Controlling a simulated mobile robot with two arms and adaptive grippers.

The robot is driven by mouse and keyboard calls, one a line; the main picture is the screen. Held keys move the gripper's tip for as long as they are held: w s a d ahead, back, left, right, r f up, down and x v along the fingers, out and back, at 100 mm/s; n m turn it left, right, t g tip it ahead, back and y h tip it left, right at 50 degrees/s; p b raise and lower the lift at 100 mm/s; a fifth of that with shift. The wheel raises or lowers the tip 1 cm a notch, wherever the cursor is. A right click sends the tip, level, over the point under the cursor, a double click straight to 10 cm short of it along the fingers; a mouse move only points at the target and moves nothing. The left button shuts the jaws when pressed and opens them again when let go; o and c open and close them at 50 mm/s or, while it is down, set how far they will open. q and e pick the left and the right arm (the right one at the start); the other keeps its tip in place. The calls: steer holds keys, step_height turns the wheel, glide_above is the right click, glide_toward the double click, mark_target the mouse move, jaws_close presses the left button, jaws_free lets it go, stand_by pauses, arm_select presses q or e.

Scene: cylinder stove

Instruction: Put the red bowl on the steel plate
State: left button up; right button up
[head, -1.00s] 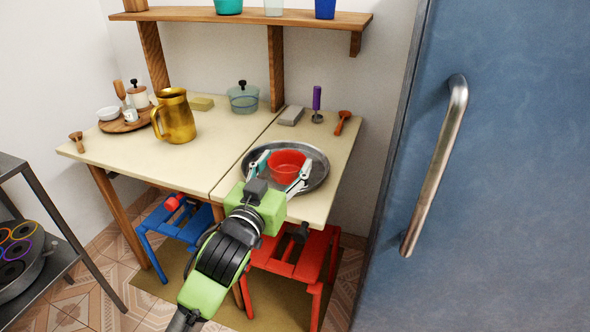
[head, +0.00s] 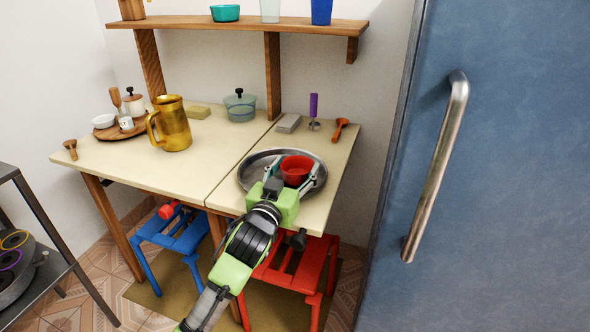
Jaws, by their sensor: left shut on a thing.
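The red bowl (head: 297,170) is over the right part of the steel plate (head: 251,173), inside the plate's outline. I cannot tell whether the bowl touches the plate. The steel plate lies on the right part of the cream table. My left gripper (head: 294,174) reaches in from below, with one finger on each side of the bowl, and is shut on it. The gripper's green body hides the near rim of the plate. My right gripper is not in view.
A gold pitcher (head: 176,128) stands left on the table (head: 212,150). A glass pot (head: 240,107), a grey block (head: 288,123) and a purple-handled tool (head: 313,108) are at the back. A blue fridge door (head: 500,180) is close on the right.

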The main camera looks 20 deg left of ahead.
mark_target(291, 176)
arm_select(q)
steer(key=shift+f, duration=0.15)
steer(key=o, duration=1.1)
steer(key=shift+s, duration=0.1)
steer(key=s, duration=0.4)
steer(key=shift+p, duration=0.4)
steer(key=s, duration=0.7)
steer(key=shift+s+a+p, duration=0.2)
steer(key=shift+s+p, duration=0.15)
steer(key=shift+s, duration=0.05)
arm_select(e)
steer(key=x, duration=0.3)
